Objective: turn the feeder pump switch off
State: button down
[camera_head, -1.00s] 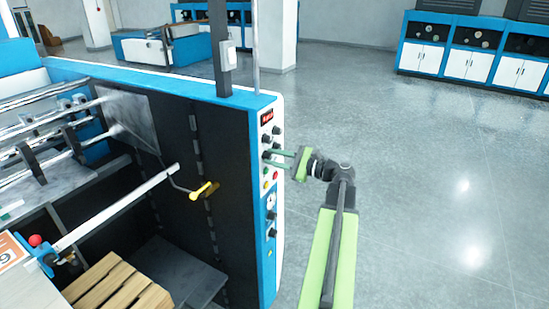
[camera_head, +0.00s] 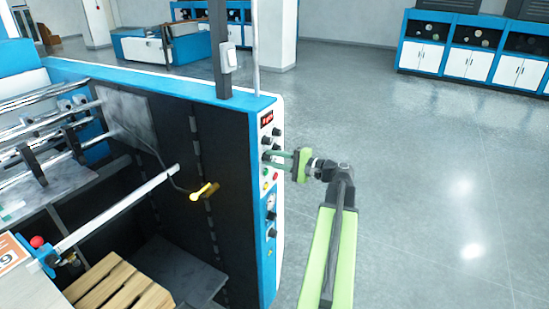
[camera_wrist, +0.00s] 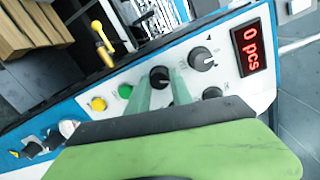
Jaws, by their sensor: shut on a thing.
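A white control panel (camera_head: 265,220) sits on the end face of the blue and black machine. In the wrist view, my gripper (camera_wrist: 160,86) has its two green fingers on either side of a black rotary knob (camera_wrist: 159,74), shut on it. The knob has a pale mark, partly hidden by the fingers, so its setting is hard to tell. No label naming it as the feeder pump switch is readable. In the head view, my gripper (camera_head: 274,157) reaches the panel from the right, and the fingertips hide the held knob.
Other black knobs (camera_wrist: 202,58) (camera_wrist: 212,94) sit close by, with a red "0 pcs" display (camera_wrist: 249,47). Green (camera_wrist: 125,92) and yellow (camera_wrist: 98,104) buttons are on the other side. The floor to the right is clear.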

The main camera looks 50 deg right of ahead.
jog(key=shift+n, duration=2.1)
jog(key=c, duration=1.1)
grip_release()
jog(key=shift+c, duration=0.2)
jog(key=p+v, duration=0.1)
jog(key=v, duration=1.6)
jog(key=shift+s+a+r, duration=0.15)
jog(key=shift+s+r, duration=0.15)
jog(key=shift+s, duration=0.05)
